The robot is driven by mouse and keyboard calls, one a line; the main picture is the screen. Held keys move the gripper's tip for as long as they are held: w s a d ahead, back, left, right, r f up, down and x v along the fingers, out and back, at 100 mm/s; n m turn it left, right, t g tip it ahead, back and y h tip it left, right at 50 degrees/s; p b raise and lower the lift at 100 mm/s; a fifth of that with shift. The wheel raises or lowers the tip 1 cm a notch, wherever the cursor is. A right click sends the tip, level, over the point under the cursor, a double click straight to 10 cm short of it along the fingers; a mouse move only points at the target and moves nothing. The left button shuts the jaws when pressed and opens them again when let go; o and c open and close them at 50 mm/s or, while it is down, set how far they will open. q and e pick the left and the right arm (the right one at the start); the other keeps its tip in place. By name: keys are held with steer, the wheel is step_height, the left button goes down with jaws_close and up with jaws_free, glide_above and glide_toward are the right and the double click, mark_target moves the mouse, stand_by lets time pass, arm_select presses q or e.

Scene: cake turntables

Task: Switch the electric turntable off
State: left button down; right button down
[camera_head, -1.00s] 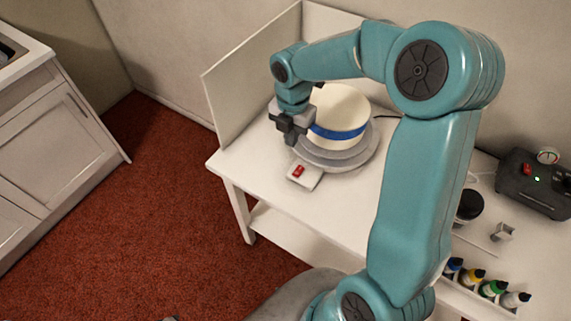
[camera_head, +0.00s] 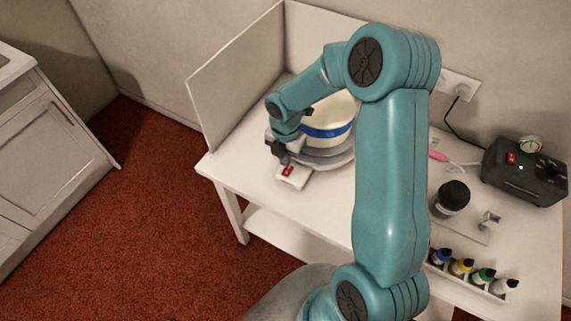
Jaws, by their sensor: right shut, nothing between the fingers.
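The electric turntable (camera_head: 322,164) is a grey round plate on the white table, with a white cake banded in blue (camera_head: 330,132) on it. Its small white switch box with a red rocker switch (camera_head: 289,171) sticks out at the front left. My right gripper (camera_head: 285,158) is shut and empty, just above and behind the red switch. I cannot tell whether it touches the box. My arm hides part of the cake and turntable. My left gripper is not in view.
A black compressor (camera_head: 524,172) with a red switch and green light stands at the right. A dark jar (camera_head: 451,199) and several small colour bottles (camera_head: 472,270) stand nearer. A white panel (camera_head: 238,82) bounds the table's left. The front left tabletop is clear.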

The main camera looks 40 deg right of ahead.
mark_target(285, 173)
step_height(285, 173, down, 4)
steer(key=shift+s+r, duration=0.1)
steer(key=shift+r, duration=0.1)
steer(key=shift+f, duration=0.4)
steer(key=shift+a, duration=0.1)
